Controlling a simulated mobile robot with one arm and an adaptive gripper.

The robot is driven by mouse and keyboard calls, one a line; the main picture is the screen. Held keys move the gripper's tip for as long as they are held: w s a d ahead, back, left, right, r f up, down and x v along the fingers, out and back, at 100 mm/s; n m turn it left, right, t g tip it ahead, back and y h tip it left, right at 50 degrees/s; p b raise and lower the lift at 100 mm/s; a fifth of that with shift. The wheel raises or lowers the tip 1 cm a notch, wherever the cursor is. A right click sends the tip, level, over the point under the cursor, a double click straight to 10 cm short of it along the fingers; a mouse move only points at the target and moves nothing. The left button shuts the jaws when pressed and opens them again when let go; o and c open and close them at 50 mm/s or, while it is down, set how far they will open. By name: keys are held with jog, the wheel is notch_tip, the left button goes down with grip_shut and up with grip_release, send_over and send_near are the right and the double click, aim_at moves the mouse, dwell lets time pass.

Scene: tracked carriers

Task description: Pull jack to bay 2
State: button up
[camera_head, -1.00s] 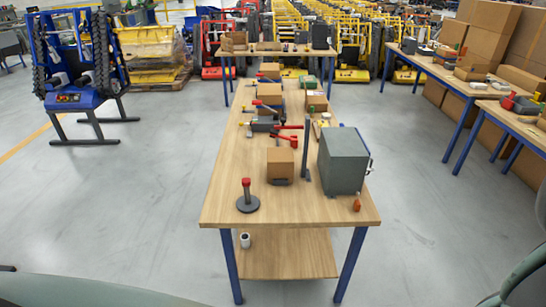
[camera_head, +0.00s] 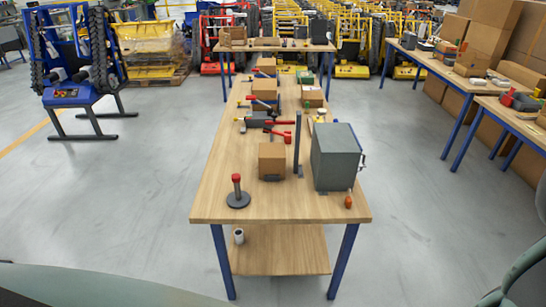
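I cannot pick out the jack with certainty. Red lever-like tools (camera_head: 283,133) lie midway along the wooden workbench (camera_head: 215,205), and a round grey base with a red-topped post (camera_head: 237,192) stands at its near left corner; I cannot tell whether either is the jack. Red wheeled machines (camera_head: 213,45) stand in the far background, too small to identify. No bay number or bay 2 marking is readable. My gripper is not in view; only smooth grey-green parts of my own body show along the bottom edge and lower right.
A grey box (camera_head: 336,157) and cardboard box (camera_head: 272,158) stand on the near bench. A blue machine with black tracks (camera_head: 85,75) stands left, yellow bins (camera_head: 150,55) behind it. Side benches (camera_head: 440,72) and stacked cartons (camera_head: 495,50) line the right. Floor is clear both sides of the bench.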

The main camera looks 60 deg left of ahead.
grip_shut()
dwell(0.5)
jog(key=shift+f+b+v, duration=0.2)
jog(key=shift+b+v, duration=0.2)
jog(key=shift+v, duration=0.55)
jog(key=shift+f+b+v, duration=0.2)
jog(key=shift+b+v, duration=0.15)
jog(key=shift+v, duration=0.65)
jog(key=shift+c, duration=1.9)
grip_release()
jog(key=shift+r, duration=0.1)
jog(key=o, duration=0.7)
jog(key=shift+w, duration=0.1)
